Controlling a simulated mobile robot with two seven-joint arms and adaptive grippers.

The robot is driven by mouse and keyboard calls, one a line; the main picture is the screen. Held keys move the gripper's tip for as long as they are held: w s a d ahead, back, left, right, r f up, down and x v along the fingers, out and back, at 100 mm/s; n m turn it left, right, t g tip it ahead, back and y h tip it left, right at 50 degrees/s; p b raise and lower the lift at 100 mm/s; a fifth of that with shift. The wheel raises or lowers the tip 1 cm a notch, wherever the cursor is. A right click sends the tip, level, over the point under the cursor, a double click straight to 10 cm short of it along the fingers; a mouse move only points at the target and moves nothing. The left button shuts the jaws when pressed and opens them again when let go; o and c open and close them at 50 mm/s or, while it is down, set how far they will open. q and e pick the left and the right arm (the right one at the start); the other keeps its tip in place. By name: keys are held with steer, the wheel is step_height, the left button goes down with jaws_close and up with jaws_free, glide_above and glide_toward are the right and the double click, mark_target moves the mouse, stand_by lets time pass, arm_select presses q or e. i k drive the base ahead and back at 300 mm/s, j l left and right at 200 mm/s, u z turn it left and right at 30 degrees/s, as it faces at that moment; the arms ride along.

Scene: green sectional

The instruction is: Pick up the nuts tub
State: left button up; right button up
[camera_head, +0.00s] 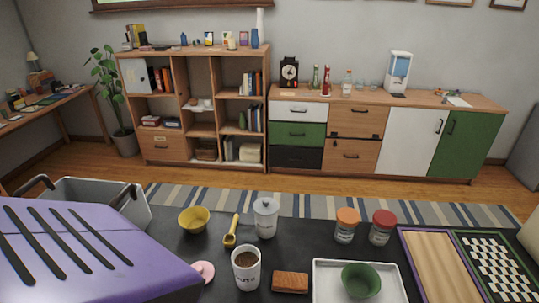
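A white open tub (246,270) with brown contents and dark lettering stands upright on the dark tabletop, near the bottom centre of the head view. The lettering is too small to read, so I cannot tell for sure that it is the nuts tub. A pink round lid-like piece (203,271) is just left of it. Two lidded jars, one orange-topped (346,226) and one red-topped (381,228), stand to the right; their labels are also unreadable. Neither of my grippers is in view.
Around the white tub are a yellow scoop (231,232), a lidded grey jar (266,218), a brown block (290,282) and a yellow bowl (194,220). A white tray (325,270) holds a green bowl (360,281). A purple slotted surface (130,284) fills the lower left.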

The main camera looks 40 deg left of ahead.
mark_target(246, 259)
steer(key=u, duration=1.55)
